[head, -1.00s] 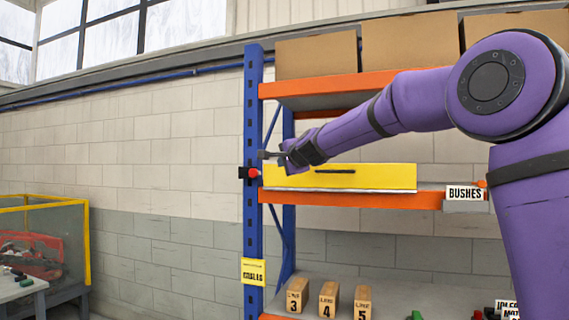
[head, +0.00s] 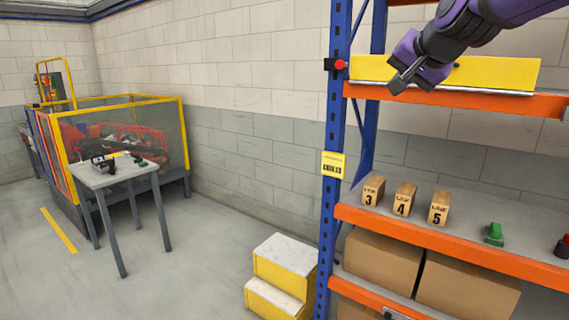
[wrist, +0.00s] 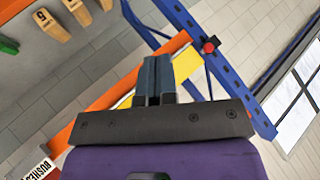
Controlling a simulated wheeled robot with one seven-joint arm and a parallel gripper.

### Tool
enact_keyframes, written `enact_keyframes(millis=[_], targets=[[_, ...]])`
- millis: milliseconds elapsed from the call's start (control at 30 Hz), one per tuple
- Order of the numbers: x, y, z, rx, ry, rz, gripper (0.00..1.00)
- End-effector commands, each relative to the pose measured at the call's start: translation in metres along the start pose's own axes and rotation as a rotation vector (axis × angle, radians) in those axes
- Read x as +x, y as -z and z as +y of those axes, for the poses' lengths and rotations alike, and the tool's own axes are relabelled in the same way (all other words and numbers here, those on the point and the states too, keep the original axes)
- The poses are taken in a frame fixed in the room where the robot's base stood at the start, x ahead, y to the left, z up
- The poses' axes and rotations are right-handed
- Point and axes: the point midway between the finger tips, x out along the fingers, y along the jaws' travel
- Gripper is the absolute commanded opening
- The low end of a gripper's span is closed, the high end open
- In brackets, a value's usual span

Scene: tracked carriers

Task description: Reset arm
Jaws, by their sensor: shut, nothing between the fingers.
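My gripper (head: 398,84) is at the upper right of the head view, in front of the yellow drawer or box front (head: 500,75) on the shelf rack. My purple arm reaches in from the top right. In the wrist view the two fingers of my gripper (wrist: 158,75) lie side by side, shut and empty. The yellow front is partly hidden behind my gripper in the head view. Whether my gripper touches it cannot be told.
A blue rack post (head: 336,130) carries a red button (head: 340,65). Wooden blocks marked 3, 4, 5 (head: 404,199) and a green part (head: 494,234) stand on the middle shelf. A yellow step stool (head: 280,272), a grey table (head: 115,172) and a yellow-framed cage (head: 185,130) stand left.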

Motion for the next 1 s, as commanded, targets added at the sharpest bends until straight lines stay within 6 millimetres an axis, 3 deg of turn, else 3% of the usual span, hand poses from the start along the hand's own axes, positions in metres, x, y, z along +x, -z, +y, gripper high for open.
enact_keyframes(millis=[33,300,533,700,1000], targets=[[-0.017,-0.018,0.013,-0.052,-0.03,-0.025,0.0],[-0.092,-0.113,0.101,-0.319,-0.191,-0.207,0.0],[-0.139,-0.183,0.173,-0.479,-0.279,-0.36,0.0],[-0.154,-0.208,0.2,-0.532,-0.305,-0.422,0.0],[-0.156,-0.213,0.205,-0.543,-0.311,-0.435,0.0]])
